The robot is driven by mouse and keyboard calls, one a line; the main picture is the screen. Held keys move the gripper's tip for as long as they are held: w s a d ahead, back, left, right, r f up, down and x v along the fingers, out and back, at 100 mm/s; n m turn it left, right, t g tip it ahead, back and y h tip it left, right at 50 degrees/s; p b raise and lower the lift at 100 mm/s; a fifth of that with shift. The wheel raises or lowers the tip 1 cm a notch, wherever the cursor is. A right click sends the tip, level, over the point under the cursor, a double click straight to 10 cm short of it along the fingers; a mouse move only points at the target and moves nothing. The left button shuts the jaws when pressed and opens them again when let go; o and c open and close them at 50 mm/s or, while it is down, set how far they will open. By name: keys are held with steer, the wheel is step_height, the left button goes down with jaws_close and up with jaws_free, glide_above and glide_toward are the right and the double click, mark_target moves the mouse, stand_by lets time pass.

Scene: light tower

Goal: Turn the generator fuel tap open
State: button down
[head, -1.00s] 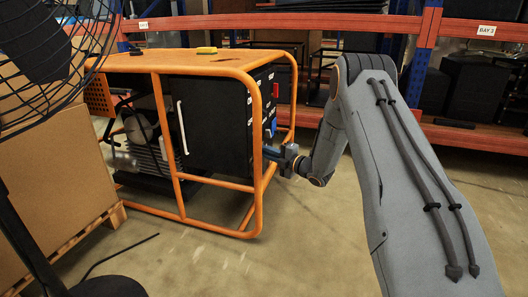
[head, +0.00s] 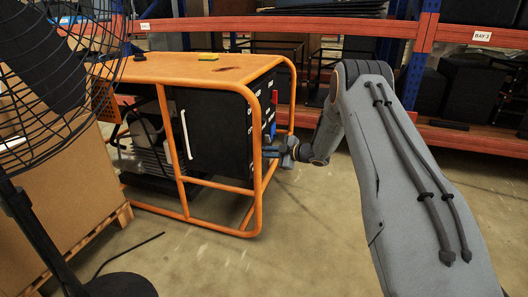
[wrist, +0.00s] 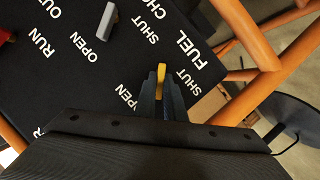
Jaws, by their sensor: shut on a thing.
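The fuel tap's yellow lever (wrist: 161,72) shows in the wrist view on the generator's black control panel (wrist: 75,80), beside the FUEL label. It lies between its SHUT word and its OPEN word; I cannot tell which end it is at. My gripper (wrist: 162,92) is shut on the lever, with its tip showing past the fingers. The fingers hide the lever's base. In the head view my gripper (head: 272,152) is at the right-hand panel side of the orange-framed generator (head: 205,70); the tap is hidden there.
A grey choke lever (wrist: 108,20) sits near the fuel tap on the panel. Orange frame tubes (wrist: 250,35) run close to my gripper. A fan (head: 45,90) and a cardboard box (head: 70,180) stand left. Shelving (head: 470,140) stands behind. Floor right of the generator is clear.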

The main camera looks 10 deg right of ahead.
steer(key=shift+w+d+r+m+g+y+b, duration=0.2)
steer(key=shift+m+g+b, duration=0.3)
steer(key=shift+m, duration=0.45)
steer(key=shift+w+d+m+g+y+b, duration=0.1)
steer(key=shift+w+m+g+y+b, duration=0.2)
steer(key=shift+m+g, duration=0.55)
steer(key=shift+w+d+r+m+g+y+b, duration=0.15)
steer(key=shift+m+g+b, duration=0.3)
steer(key=shift+m, duration=0.65)
steer(key=c, duration=1.8)
jaws_free()
steer(key=shift+c, duration=0.2)
steer(key=p+v, duration=0.2)
steer(key=v, duration=0.5)
steer(key=shift+d+r, duration=0.15)
steer(key=shift+d, duration=0.15)
